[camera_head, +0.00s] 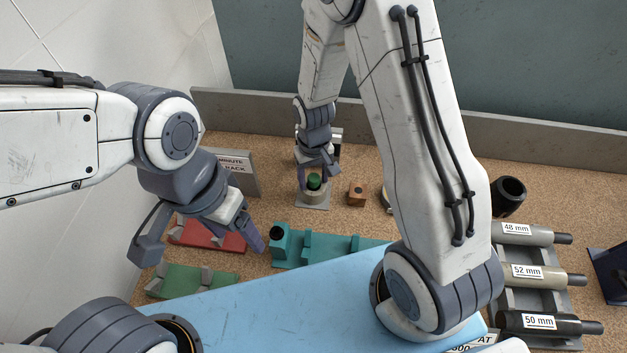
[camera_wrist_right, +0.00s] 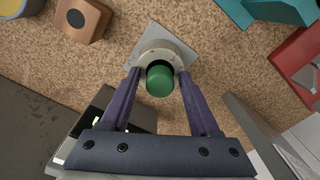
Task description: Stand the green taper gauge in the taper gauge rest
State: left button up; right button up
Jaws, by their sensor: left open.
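The green taper gauge (camera_head: 314,181) stands in the round cream taper gauge rest (camera_head: 312,198), which has a grey square base plate. In the right wrist view the green gauge (camera_wrist_right: 160,81) rises from the dark hole of the rest (camera_wrist_right: 158,50); how deep it sits is hidden. My right gripper (camera_wrist_right: 159,74) is open, its fingers on either side of the gauge with a gap on both sides. It also shows above the rest in the head view (camera_head: 317,176). My left gripper (camera_head: 203,248) is open and empty above the red and green fixtures.
An orange-brown block with a hole (camera_head: 357,193) stands right of the rest. A teal fixture (camera_head: 325,248), a red one (camera_head: 207,236) and a green one (camera_head: 192,281) lie nearer. Labelled cylinders (camera_head: 535,273) lie on a grey rack at right, near a black cup (camera_head: 509,196).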

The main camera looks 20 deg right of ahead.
aim_at(313, 176)
grip_shut()
jog(key=shift+r, duration=0.15)
jog(key=shift+r, duration=0.6)
notch_tip(313, 176, up, 2)
jog(key=shift+r+b, duration=0.25)
jog(key=shift+b, duration=0.05)
jog(key=s+d+r+b, duration=0.1)
jog(key=s+d+r, duration=0.4)
jog(key=d, duration=0.5)
notch_tip(313, 176, up, 2)
jog(key=shift+s+d+r, duration=0.1)
jog(key=shift+s+d, duration=0.05)
jog(key=shift+s, duration=0.2)
jog(key=shift+c, duration=2.2)
grip_release()
grip_shut()
